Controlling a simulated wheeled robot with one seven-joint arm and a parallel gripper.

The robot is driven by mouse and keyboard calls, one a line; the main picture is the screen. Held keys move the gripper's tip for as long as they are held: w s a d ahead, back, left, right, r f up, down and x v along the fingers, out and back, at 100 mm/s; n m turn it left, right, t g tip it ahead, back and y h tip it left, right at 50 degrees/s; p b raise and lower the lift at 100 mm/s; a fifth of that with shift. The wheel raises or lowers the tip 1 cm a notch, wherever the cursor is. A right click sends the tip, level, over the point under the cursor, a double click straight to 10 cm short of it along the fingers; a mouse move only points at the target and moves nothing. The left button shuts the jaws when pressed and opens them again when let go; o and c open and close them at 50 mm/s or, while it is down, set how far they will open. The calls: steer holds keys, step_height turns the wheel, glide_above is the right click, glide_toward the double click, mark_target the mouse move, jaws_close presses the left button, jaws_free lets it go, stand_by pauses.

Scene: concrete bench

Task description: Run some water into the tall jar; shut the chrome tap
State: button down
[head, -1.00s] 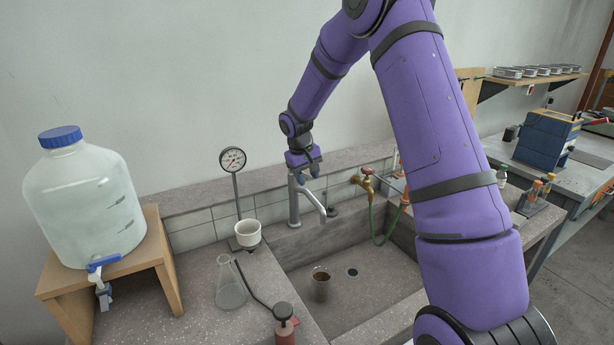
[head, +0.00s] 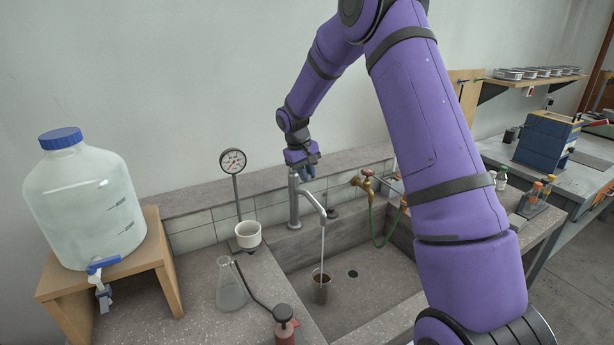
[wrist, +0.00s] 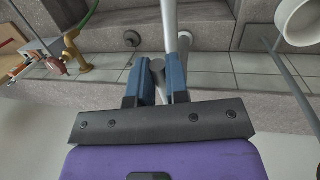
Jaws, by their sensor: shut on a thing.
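The chrome tap (head: 294,208) stands at the back of the sink, its spout angled down to the right. A thin stream of water (head: 323,245) runs from the spout into the tall jar (head: 321,291). The jar stands upright on the sink floor, clear-walled, with something brownish inside; its water level is too small to read. My gripper (head: 303,172) is at the top of the tap. In the wrist view my gripper's blue fingers (wrist: 161,65) are shut on the tap's lever, largely hidden between them. The spout (wrist: 169,22) extends beyond the fingers.
A brass tap (head: 367,182) with a green hose is right of the chrome tap. A gauge (head: 233,162) on a post and a white cup (head: 248,235) stand left. A flask (head: 230,288) and a hand pump (head: 284,322) stand by the sink's left edge. A large carboy (head: 84,205) sits on a wooden stand.

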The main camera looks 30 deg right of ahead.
steer(key=c, duration=1.1)
jaws_free()
steer(key=v, duration=1.1)
